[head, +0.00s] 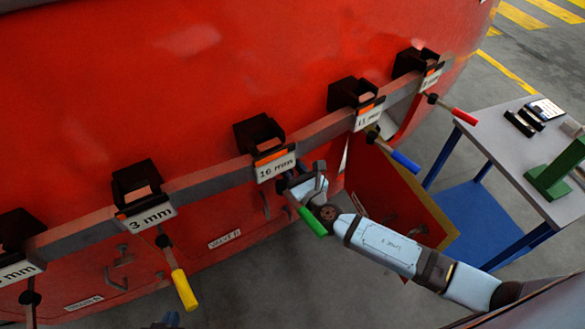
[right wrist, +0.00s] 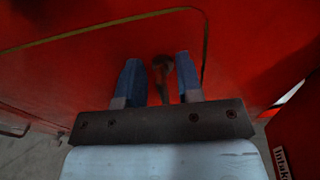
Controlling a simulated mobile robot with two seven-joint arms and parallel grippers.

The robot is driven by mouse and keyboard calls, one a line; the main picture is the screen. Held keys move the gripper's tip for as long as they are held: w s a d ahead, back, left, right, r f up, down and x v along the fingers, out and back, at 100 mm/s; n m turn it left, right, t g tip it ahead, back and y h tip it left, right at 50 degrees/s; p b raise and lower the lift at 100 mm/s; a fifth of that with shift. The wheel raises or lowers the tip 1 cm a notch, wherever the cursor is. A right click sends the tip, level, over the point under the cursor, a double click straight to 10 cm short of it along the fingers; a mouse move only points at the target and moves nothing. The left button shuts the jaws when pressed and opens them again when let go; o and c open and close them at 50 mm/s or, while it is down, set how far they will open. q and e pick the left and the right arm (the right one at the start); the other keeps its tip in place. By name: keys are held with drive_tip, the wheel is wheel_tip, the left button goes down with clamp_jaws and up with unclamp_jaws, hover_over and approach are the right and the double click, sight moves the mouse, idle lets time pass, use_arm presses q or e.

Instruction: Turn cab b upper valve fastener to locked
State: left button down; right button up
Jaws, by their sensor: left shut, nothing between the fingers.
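The red nosecone (head: 180,80) fills the upper left of the head view. My right arm reaches in from the lower right, and its gripper (head: 302,181) is at the rail near the green-handled tool, partly hidden. In the right wrist view, the right gripper (right wrist: 158,86) is open, with its blue fingers apart on either side of a dark knob-like fastener (right wrist: 164,72) before a red panel. I cannot tell which valve fastener this is or its setting. My left gripper (head: 170,321) shows only a tip at the bottom edge of the head view, shut and empty.
A rail (head: 210,180) carries several black holders with size labels and tools with yellow, green, blue and red handles. A grey table (head: 500,140) is at right. Grey floor lies between.

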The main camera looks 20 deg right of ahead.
clamp_jaws()
idle(0.3)
drive_tip(key=shift+w+d+f+m+b, duration=0.1)
drive_tip(key=shift+d+m+b, duration=0.05)
drive_tip(key=shift+m+b, duration=0.6)
drive_tip(key=shift+d+f+m+b, duration=0.1)
drive_tip(key=shift+m+b, duration=0.45)
drive_tip(key=shift+m, duration=0.3)
drive_tip(key=shift+w+d+f+m+b, duration=0.15)
drive_tip(key=shift+m+b, duration=0.7)
drive_tip(key=shift+m, duration=1.6)
drive_tip(key=shift+s+d+f+m+b, duration=0.1)
drive_tip(key=shift+d+f+m+b, duration=0.45)
drive_tip(key=shift+m, duration=1.95)
drive_tip(key=shift+w+a+r+m+b, duration=0.1)
drive_tip(key=shift+m+b, duration=1)
drive_tip(key=shift+m, duration=1.35)
drive_tip(key=shift+f, duration=0.1)
